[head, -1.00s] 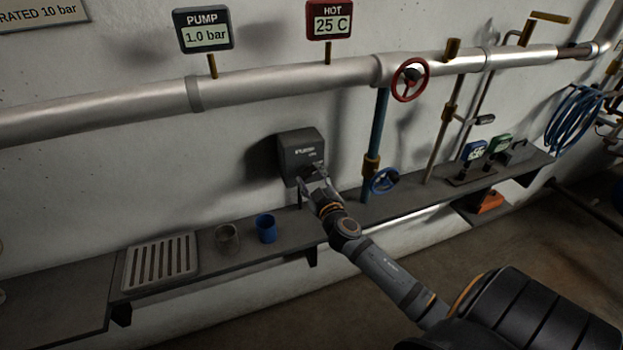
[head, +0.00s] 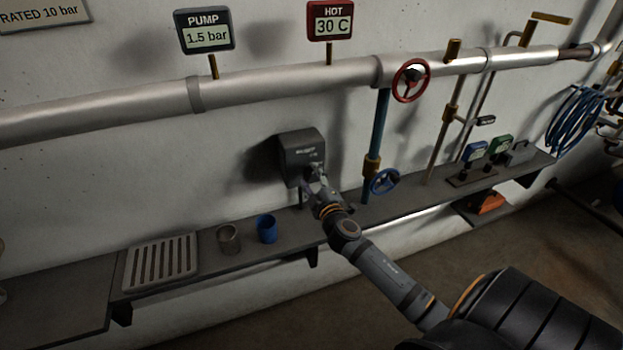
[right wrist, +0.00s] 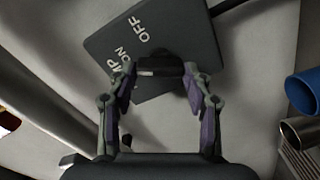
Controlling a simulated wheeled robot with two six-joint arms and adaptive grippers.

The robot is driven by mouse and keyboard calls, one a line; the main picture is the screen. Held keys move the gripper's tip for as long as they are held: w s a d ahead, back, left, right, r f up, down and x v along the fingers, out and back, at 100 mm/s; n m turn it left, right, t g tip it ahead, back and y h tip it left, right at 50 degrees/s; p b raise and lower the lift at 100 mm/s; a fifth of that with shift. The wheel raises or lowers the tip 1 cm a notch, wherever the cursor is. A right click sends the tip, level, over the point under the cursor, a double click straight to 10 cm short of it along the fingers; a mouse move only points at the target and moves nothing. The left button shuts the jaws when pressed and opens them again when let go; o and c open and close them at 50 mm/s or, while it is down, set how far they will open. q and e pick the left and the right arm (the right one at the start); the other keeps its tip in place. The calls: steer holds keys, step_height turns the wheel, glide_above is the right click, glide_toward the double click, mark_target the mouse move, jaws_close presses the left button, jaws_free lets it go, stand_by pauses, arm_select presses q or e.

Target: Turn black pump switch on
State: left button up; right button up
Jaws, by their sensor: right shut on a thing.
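The black pump switch is a dark box (head: 301,149) fixed to the wall above the shelf. In the right wrist view the box face (right wrist: 181,33) carries the words ON and OFF, and a dark knob or lever (right wrist: 161,68) sticks out from it. My right gripper (head: 318,181) is at the lower right front of the box. In the right wrist view its two fingers (right wrist: 160,78) are shut on the switch lever, one on each side. The finger contact is partly dark. My left gripper is not in view.
The pump display (head: 205,31) reads 1.5 bar and the hot display (head: 330,21) reads 30 C. A blue valve wheel (head: 384,181) stands close right of my gripper. A blue cup (head: 266,228), a metal cup (head: 229,239) and a slotted tray (head: 160,261) stand on the shelf.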

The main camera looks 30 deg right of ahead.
steer(key=o, duration=1.2)
steer(key=shift+c, duration=0.2)
steer(key=v, duration=1.2)
